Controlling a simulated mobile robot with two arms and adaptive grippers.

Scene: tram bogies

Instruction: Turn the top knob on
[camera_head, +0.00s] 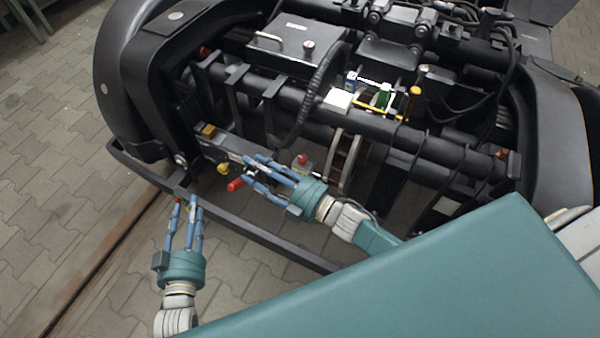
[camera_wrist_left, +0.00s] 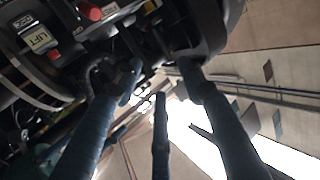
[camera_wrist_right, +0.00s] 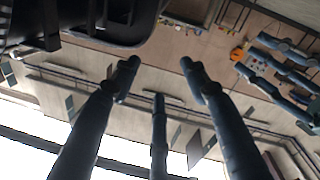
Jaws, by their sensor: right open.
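A red knob (camera_head: 235,185) and a yellow knob (camera_head: 223,168) sit at the front left of the bogie. A red-topped knob (camera_head: 302,158) is further right. I cannot tell which is the top knob. The left wrist view shows a red knob (camera_wrist_left: 90,11) and a label reading LIFT (camera_wrist_left: 40,40). My left gripper (camera_head: 186,203) is open and empty at the bogie's front left bar. My right gripper (camera_head: 249,168) is open, its fingers close to the red knob; contact is unclear. The right wrist view shows an orange part (camera_wrist_right: 237,54) beside other blue fingers.
The dark bogie frame (camera_head: 430,150) with tubes and cables fills the upper middle. A low front bar (camera_head: 270,242) runs across before it. A rail (camera_head: 100,260) and bare paving (camera_head: 45,190) lie at the left.

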